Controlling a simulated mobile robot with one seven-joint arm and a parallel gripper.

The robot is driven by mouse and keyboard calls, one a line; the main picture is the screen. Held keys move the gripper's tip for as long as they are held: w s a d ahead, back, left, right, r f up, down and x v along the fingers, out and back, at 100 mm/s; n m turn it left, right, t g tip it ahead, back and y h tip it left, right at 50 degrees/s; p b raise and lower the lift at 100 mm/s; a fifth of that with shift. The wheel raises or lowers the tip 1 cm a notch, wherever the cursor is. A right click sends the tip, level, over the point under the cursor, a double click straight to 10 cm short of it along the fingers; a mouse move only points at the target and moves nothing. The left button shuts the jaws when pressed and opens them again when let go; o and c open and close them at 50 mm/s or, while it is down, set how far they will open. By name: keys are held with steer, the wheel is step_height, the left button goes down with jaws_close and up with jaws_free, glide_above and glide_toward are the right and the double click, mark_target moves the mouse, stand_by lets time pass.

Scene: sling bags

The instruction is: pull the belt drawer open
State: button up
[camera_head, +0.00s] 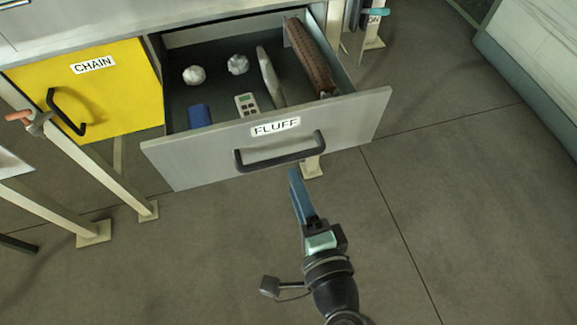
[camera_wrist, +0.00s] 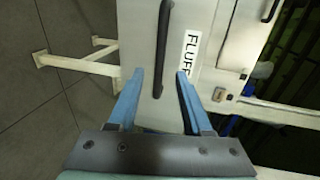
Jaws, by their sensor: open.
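A grey-fronted drawer (camera_head: 200,160) labelled FLUFF stands pulled out in the head view, its inside showing. Its dark bar handle (camera_head: 280,161) is on the front and also shows in the wrist view (camera_wrist: 163,45). My gripper (camera_head: 294,174) is open and empty, its blue fingertips just below and close to the handle. In the wrist view the handle's near end lies between the lines of my two fingertips (camera_wrist: 160,74); I cannot tell whether they touch. No label reading BELT is in view.
A yellow drawer (camera_head: 120,100) labelled CHAIN is shut at the left. Inside the open drawer are two crumpled pale balls (camera_head: 194,75), a blue item (camera_head: 199,115), a small keypad device (camera_head: 246,104) and a brown roll (camera_head: 308,58). Table legs (camera_head: 90,165) stand at left; floor at right is clear.

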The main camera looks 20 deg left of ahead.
steer(key=v, duration=0.5)
steer(key=shift+w, duration=0.1)
stand_by(0.4)
steer(key=w+r+n+t+h, duration=0.2)
steer(key=w+r+n+t, duration=0.3)
steer(key=r, duration=0.8)
steer(key=w+r+n+t+h, duration=0.1)
steer(key=w+r+n+t, duration=0.15)
steer(key=w+r, duration=0.85)
steer(key=s+d+r+n+t+h+p, duration=0.1)
steer(key=s+r+t+h+p, duration=0.1)
steer(key=r, duration=1.1)
steer(key=s+d+r+n+t+h+p, duration=0.1)
steer(key=s+r+p, duration=0.4)
steer(key=r, duration=0.8)
steer(key=s+d+r+n+t+h+p, duration=0.1)
steer(key=s+r+t+h+p, duration=0.1)
steer(key=r, duration=1.1)
steer(key=s+t+p, duration=0.1)
steer(key=t+p, duration=0.1)
steer(key=p, duration=0.1)
steer(key=shift+s+d+n+h, duration=0.2)
steer(key=shift+d+n+h, duration=0.15)
steer(key=shift+h, duration=0.05)
steer(key=shift+f, duration=0.2)
